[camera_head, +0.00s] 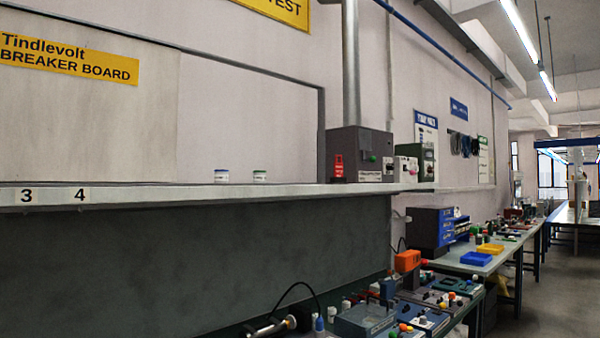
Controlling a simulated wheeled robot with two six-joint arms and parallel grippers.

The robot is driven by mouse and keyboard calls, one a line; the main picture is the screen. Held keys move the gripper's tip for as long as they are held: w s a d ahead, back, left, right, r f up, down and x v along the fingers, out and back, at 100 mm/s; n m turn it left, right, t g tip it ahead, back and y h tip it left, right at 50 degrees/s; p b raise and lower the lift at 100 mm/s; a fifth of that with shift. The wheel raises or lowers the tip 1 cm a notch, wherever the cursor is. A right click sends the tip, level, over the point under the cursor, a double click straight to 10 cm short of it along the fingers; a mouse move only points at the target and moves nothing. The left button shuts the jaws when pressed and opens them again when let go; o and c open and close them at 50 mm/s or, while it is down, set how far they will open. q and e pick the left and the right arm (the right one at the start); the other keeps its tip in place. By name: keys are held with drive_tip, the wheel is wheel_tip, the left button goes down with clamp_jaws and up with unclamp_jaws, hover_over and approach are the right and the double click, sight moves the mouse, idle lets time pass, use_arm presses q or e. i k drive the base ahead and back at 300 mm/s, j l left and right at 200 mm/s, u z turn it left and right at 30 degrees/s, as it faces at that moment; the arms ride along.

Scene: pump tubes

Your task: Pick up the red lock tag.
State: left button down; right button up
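A small red tag (338,165), which looks like the red lock tag, stands upright on the long shelf (240,193). It is at the left front of a dark grey box (362,148), and I cannot tell whether it touches the box. Its pale markings are too small to read. Neither of my grippers shows in the head view.
Two small white jars (221,176) (259,176) stand on the shelf left of the tag, with bare shelf between. Below, a bench holds several devices and an orange block (407,261). Floor (545,300) is clear at right.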

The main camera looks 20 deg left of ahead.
sight(338, 166)
drive_tip(key=i+l+u, duration=0.2)
drive_tip(key=u, duration=0.15)
drive_tip(key=i+l+u, duration=0.45)
drive_tip(key=u, duration=0.25)
drive_tip(key=l, duration=0.1)
